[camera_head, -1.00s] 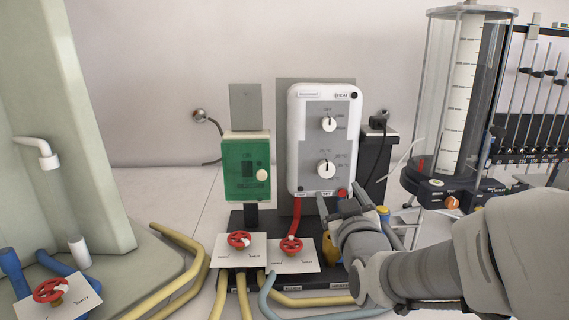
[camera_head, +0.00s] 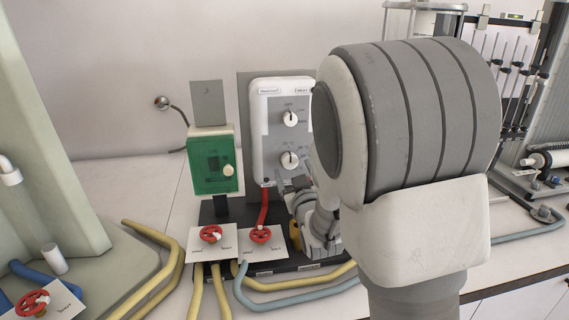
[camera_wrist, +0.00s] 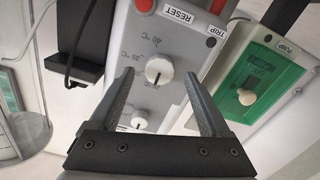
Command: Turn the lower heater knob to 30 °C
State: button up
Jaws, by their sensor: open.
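The white heater box (camera_head: 262,146) stands upright with two round white knobs on its grey panel. The lower heater knob (camera_head: 290,160) also shows in the wrist view (camera_wrist: 159,70), which sees the box roughly upside down. Its dark pointer line points down there, towards the upper knob (camera_wrist: 140,121), and away from the 40 °C print. My gripper (camera_wrist: 159,77) is open, with one finger on each side of the lower knob in that view; I cannot tell whether they touch it. In the head view my gripper (camera_head: 296,184) is just below the knob. My arm hides the box's right side.
A green box (camera_head: 213,161) with a pale knob stands left of the heater. Red valve wheels (camera_head: 210,234) and yellow and blue hoses lie below. The wrist view shows a red button (camera_wrist: 144,5) by the RESET label and a black block (camera_wrist: 84,40) beside the box.

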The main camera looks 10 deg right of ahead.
aim_at(290, 160)
jog(key=shift+w, duration=1.2)
grip_shut()
